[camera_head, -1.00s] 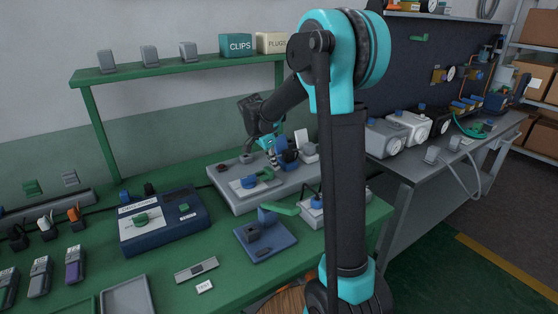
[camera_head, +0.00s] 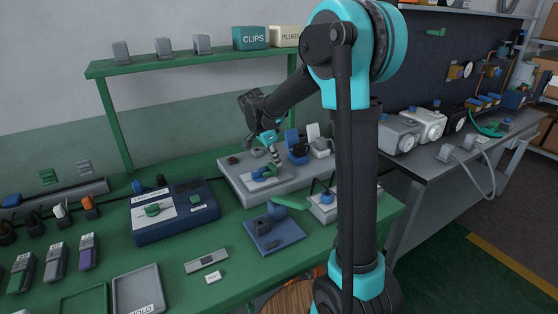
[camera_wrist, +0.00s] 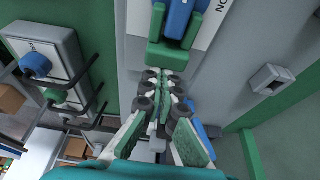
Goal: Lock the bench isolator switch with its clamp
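The isolator switch has a blue handle (camera_wrist: 179,18) on a pale plate with partly visible "ON" lettering. The green clamp (camera_wrist: 168,55) has arms on either side of the handle's near part in the wrist view. In the head view the blue handle (camera_head: 258,174) and green clamp (camera_head: 269,172) sit together on the grey bench unit. My gripper (camera_wrist: 164,78) has its fingers drawn together, with the tips against or just before the clamp's near end. In the head view my gripper (camera_head: 276,165) points down beside the clamp. Whether the tips pinch part of the clamp is hidden.
Blue and white upright parts (camera_head: 296,148) stand close to the right of my gripper on the same bench. A dark blue box (camera_head: 174,213) stands left. The bench front is partly clear.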

